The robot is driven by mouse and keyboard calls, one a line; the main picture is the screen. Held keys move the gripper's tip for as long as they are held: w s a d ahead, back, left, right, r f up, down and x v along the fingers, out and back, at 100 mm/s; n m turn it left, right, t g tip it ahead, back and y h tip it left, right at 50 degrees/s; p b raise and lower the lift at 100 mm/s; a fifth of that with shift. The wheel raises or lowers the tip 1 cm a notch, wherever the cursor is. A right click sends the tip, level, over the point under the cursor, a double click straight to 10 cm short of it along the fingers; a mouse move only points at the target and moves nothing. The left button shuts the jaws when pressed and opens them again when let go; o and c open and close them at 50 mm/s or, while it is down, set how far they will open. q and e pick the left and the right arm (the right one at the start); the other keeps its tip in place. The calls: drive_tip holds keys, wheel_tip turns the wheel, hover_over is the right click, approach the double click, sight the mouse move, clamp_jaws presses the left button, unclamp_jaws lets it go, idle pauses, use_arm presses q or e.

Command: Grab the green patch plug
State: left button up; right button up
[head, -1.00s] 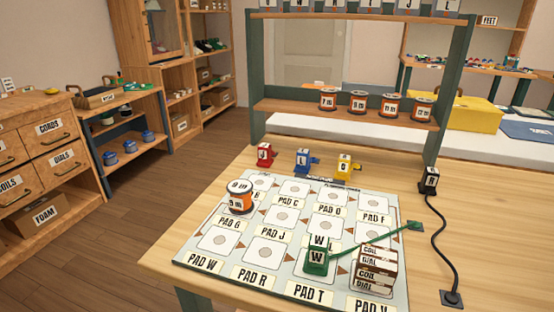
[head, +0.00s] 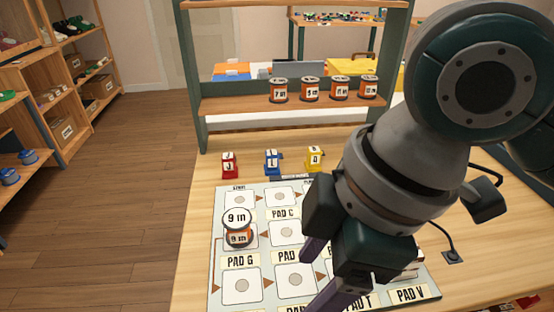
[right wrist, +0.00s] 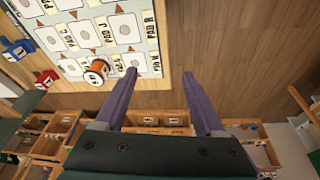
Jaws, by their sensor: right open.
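The green patch plug does not show in either current view; in the head view my right arm covers that part of the board (head: 222,305). My right gripper (head: 315,282) hangs over the board in the head view, with its two purple fingers spread apart. In the right wrist view the gripper (right wrist: 159,72) is open and empty, with wooden floor beyond its fingers. My left gripper is not in view.
A 9 m spool (head: 238,228) stands on the board's left side. Red (head: 229,165), blue (head: 272,162) and yellow (head: 315,159) plugs stand behind the board. Several spools (head: 310,89) sit on the rack shelf (head: 235,104). A black cable lies at right.

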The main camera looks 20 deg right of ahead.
drive_tip(key=w+d+n+h+b, duration=0.1)
drive_tip(key=w+d+b, duration=0.1)
drive_tip(key=d, duration=0.1)
drive_tip(key=w+d+f+n+g+b, duration=0.1)
drive_tip(key=w+d+b, duration=0.1)
drive_tip(key=d, duration=0.2)
drive_tip(key=w+d+h+b, duration=0.1)
drive_tip(key=w+d, duration=0.1)
drive_tip(key=d, duration=0.1)
drive_tip(key=shift+w+d+f+n+g+h+b, duration=0.2)
drive_tip(key=shift+d+f+n+g+h+b, duration=0.1)
drive_tip(key=shift+d+n+g+b, duration=0.1)
drive_tip(key=f, duration=0.3)
drive_tip(key=f+b, duration=0.1)
drive_tip(key=f, duration=0.2)
drive_tip(key=f+b, duration=0.1)
drive_tip(key=f, duration=0.2)
drive_tip(key=shift+s+a+f, duration=0.15)
drive_tip(key=shift+s+f, duration=0.1)
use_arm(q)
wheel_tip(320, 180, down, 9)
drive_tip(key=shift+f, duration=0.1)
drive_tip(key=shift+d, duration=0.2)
use_arm(e)
clamp_jaws()
